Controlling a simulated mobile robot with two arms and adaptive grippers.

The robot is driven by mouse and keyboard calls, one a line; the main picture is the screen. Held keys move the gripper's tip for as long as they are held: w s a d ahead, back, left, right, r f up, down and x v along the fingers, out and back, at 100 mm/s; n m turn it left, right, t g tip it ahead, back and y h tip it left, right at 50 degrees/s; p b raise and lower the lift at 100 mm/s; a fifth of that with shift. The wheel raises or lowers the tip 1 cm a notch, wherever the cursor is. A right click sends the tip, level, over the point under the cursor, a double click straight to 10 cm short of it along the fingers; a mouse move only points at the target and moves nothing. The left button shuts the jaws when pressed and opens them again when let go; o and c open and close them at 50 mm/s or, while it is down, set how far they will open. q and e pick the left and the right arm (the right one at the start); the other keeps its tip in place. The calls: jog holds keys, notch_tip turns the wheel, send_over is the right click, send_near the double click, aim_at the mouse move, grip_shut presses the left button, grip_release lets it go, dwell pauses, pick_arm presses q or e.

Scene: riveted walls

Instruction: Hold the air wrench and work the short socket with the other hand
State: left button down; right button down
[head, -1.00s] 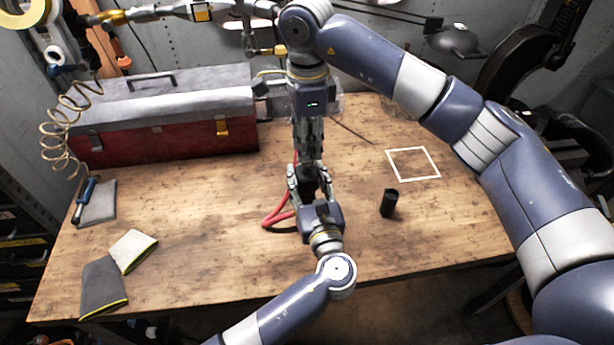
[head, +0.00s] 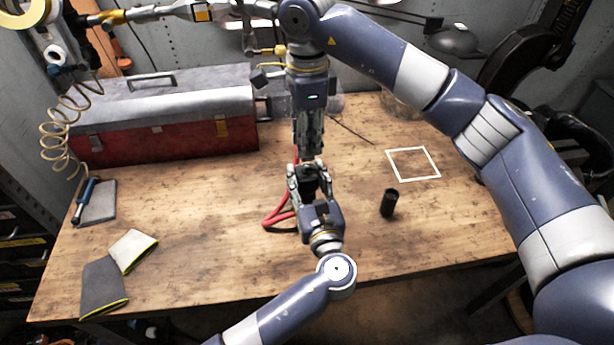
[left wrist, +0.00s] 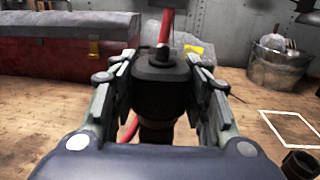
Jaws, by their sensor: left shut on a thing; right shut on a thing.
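The air wrench (left wrist: 160,85) shows as a dark body in the left wrist view, with a red hose at its top. My left gripper (head: 309,172) is shut on it above the table. My right gripper (head: 308,152) comes down from above, just beyond the left one. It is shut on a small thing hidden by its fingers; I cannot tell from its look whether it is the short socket. A black cylindrical socket (head: 389,203) stands upright on the table to the right. It also shows at the lower right of the left wrist view (left wrist: 300,163).
A red and grey toolbox (head: 165,125) stands at the back left. A white square outline (head: 413,164) is marked on the table (head: 220,270) at right. Gloves (head: 105,285) lie at front left. The red hose (head: 277,216) loops beside the grippers. The front middle is clear.

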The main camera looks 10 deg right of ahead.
pick_arm(q)
jog(key=c, duration=0.9)
grip_release()
jog(key=shift+f, duration=0.25)
jog(key=shift+c, duration=0.2)
jog(key=shift+o, duration=0.6)
jog(key=shift+r, duration=0.15)
jog(key=s, duration=1.2)
jog(key=shift+d, duration=0.4)
